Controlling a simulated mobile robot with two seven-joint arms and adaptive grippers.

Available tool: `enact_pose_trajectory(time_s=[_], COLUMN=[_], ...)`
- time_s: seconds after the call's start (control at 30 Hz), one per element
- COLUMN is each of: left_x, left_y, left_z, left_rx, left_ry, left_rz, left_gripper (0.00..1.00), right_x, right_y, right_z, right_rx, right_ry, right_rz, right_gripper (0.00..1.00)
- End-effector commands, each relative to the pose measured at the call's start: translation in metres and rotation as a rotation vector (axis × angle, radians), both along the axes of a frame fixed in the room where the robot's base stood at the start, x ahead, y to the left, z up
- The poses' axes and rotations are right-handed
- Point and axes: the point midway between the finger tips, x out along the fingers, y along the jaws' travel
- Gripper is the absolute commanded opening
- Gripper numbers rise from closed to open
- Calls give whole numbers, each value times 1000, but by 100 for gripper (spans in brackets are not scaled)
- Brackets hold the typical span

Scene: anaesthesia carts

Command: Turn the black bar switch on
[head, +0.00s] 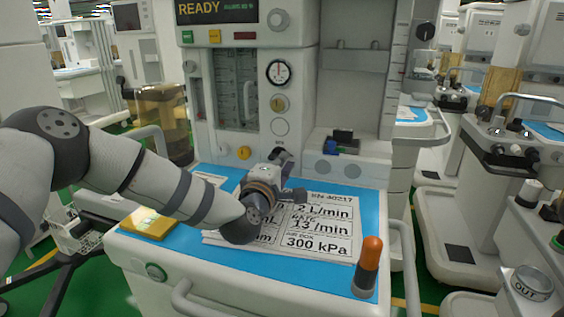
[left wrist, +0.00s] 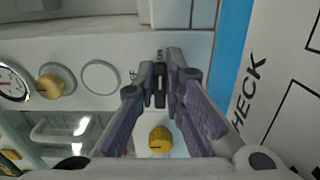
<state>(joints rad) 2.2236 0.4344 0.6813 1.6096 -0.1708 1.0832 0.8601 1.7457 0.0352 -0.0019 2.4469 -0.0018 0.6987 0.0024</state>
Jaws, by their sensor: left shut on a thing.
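The black bar switch (left wrist: 159,92) shows in the left wrist view as a small dark bar on the cart's pale front panel, between my fingertips. Part of it is hidden by the fingers, and the small lettering beside it is too covered to read fully. My left gripper (left wrist: 161,78) is shut on the bar, with a purple-padded finger on either side. In the head view my left gripper (head: 287,168) reaches the panel low above the blue work surface and hides the switch. My right gripper is not in view.
A yellow knob (head: 243,152) sits on the panel left of my gripper; a round gauge (head: 279,72) is higher up. Printed sheets (head: 320,243) lie on the blue top (head: 215,258) beneath my arm. An orange-capped cylinder (head: 369,262) stands at the front right. Other carts stand behind.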

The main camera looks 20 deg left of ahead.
Motion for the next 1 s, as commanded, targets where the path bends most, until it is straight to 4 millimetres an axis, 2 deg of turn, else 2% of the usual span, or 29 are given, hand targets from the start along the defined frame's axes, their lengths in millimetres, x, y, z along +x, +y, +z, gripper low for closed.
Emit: enact_pose_trajectory(time_s=[0.43,0.47,0.5,0.53,0.83,0.93,1.0], left_x=[0,0,0,0,-1,-14,-31], left_y=[0,0,0,0,0,1,1], left_z=[0,0,0,0,0,0,0], left_rx=[10,10,10,10,8,8,7], left_ry=[-1,-1,-1,-1,0,1,3], left_rz=[0,0,0,0,0,-1,-2], left_gripper=[0,17,26,30,30,30,30], right_x=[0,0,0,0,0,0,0], right_y=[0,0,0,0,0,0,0], right_z=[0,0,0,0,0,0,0], right_rx=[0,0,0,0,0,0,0], right_ry=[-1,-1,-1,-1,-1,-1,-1], right_rz=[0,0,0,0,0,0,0], right_gripper=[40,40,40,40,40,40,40])
